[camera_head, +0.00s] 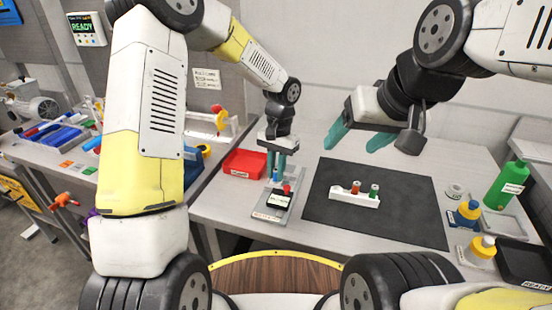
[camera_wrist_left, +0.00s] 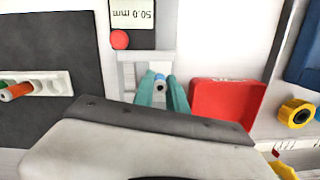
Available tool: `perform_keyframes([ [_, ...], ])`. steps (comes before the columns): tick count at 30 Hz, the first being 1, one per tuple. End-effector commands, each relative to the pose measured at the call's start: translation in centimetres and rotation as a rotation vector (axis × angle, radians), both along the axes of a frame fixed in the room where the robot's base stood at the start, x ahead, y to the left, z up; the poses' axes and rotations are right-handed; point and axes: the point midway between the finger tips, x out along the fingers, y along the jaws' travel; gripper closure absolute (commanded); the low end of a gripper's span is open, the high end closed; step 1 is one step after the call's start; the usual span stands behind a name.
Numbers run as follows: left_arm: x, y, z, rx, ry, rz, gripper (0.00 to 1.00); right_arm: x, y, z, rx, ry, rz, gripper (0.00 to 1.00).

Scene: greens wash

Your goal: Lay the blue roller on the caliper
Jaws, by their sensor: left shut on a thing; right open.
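My left gripper (camera_head: 278,165) is shut on the blue roller (camera_head: 275,174), just above the far end of the caliper (camera_head: 264,208). The roller's end shows between the teal fingertips in the left wrist view (camera_wrist_left: 160,85). Whether the roller touches the caliper I cannot tell. The caliper is a grey flat device with a red knob and a display, which reads 50.0 mm in the left wrist view (camera_wrist_left: 133,14). My right gripper (camera_head: 358,138) is open and empty, raised above the back of the dark mat.
A white rack (camera_head: 345,200) with an orange and a green roller stands on the dark mat (camera_head: 410,215). A red tray (camera_head: 245,163) lies left of the caliper.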

Motion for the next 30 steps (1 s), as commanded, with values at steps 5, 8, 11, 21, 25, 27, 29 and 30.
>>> perform_keyframes([
  [5, 0.0, 0.0, -0.2, 0.000, 0.000, -0.001, 1.00, 0.0, 0.0, 0.0, 0.000, 0.000, 0.000, 0.31],
  [8, 0.0, 0.0, -0.2, 0.000, -0.001, 0.000, 0.71, 0.0, 0.0, 0.0, 0.000, 0.000, 0.000, 0.31],
  [11, 0.0, 0.0, -0.2, 0.000, -0.001, 0.000, 0.61, 0.0, 0.0, 0.0, 0.000, 0.000, 0.000, 0.31],
  [21, 0.0, 0.0, 0.2, 0.000, -0.001, 0.000, 0.61, 0.0, 0.0, 0.0, 0.000, 0.000, 0.000, 0.31],
  [25, 0.3, -0.2, 2.0, -0.002, -0.005, 0.001, 0.61, 0.0, 0.0, 0.0, 0.000, 0.000, 0.000, 0.31],
  [27, 0.4, -0.2, 3.4, -0.002, -0.005, 0.001, 0.61, 0.0, 0.0, 0.0, 0.000, 0.000, 0.000, 0.31],
  [29, 0.6, -0.4, 4.7, -0.002, -0.006, 0.001, 0.61, 0.0, 0.0, 0.0, 0.000, 0.000, 0.000, 0.31],
  [30, 0.7, -0.4, 5.6, -0.001, -0.006, 0.000, 0.61, 0.0, 0.0, 0.0, 0.000, 0.000, 0.000, 0.31],
])
